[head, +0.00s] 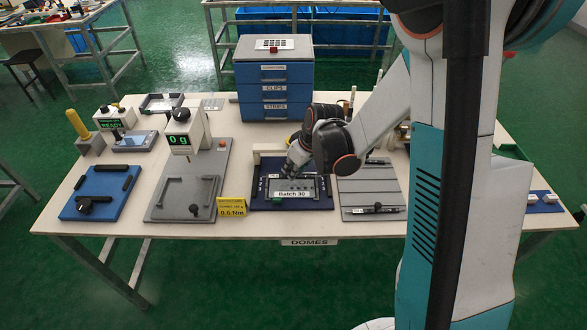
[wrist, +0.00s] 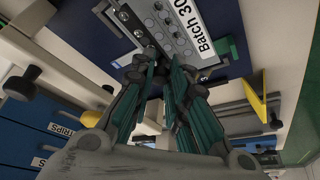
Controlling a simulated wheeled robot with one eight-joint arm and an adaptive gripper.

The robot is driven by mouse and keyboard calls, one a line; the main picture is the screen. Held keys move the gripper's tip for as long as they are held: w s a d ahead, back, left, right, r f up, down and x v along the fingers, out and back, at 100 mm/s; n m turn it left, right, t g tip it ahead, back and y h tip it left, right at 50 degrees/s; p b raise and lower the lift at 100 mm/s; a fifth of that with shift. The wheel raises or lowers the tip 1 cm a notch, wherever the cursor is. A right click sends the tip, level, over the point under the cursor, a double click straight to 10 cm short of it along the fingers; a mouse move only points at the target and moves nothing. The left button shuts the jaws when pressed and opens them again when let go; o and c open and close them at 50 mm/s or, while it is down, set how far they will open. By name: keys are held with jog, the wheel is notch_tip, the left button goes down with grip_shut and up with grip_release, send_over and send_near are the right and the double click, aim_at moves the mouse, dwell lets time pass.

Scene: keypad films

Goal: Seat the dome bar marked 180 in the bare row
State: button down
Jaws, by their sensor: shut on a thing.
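The keypad plate (head: 300,184) with the white "Batch 30" label lies in a dark blue fixture (head: 262,203) on the table. In the wrist view the plate (wrist: 170,22) shows rows of round spots, with a few dark domes at its left. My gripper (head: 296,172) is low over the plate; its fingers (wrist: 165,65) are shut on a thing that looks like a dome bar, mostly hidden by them. No 180 mark is readable. A dark bar with white tags (head: 377,209) lies at the front of the grey ribbed tray (head: 370,186), to the right.
A blue drawer cabinet (head: 274,85) stands behind. A blue board (head: 100,190) lies at the far left. The table's front strip is mostly clear.

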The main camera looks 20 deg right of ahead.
jog(key=shift+f+b, duration=1.15)
jog(key=shift+f, duration=0.15)
jog(key=c, duration=1.5)
grip_release()
jog(key=shift+r, duration=0.15)
jog(key=v, duration=1.1)
jog(key=shift+s+d+r, duration=0.15)
jog(key=shift+s+r, duration=0.05)
jog(key=shift+r, duration=0.15)
